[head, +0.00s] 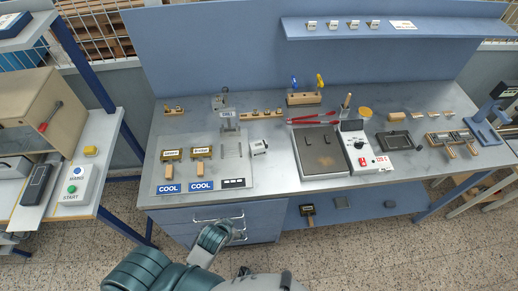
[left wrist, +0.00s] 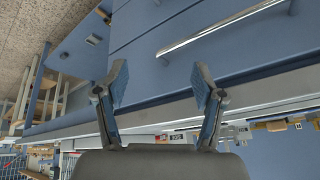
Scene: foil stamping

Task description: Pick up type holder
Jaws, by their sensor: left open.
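Two brass holders with wooden handles, most likely the type holders, lie on the pale plate (head: 240,178) at the left of the bench. The left holder (head: 172,155) and the right holder (head: 202,152) carry small word labels, too small to read surely. Blue COOL labels are in front of them. My left gripper (head: 228,231) is below the bench's front edge, by the drawers, apart from both holders. In the left wrist view my left gripper (left wrist: 162,85) has its two fingers spread with nothing between them. My right gripper is out of view.
Drawers with bar handles (head: 218,218) are close to my left gripper; a handle (left wrist: 222,33) shows in the wrist view. A hot plate (head: 321,155) with a red-switched control box (head: 366,150) stands mid-bench. A brass frame (head: 453,141) lies at the right. A side shelf with a START box (head: 75,187) is left.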

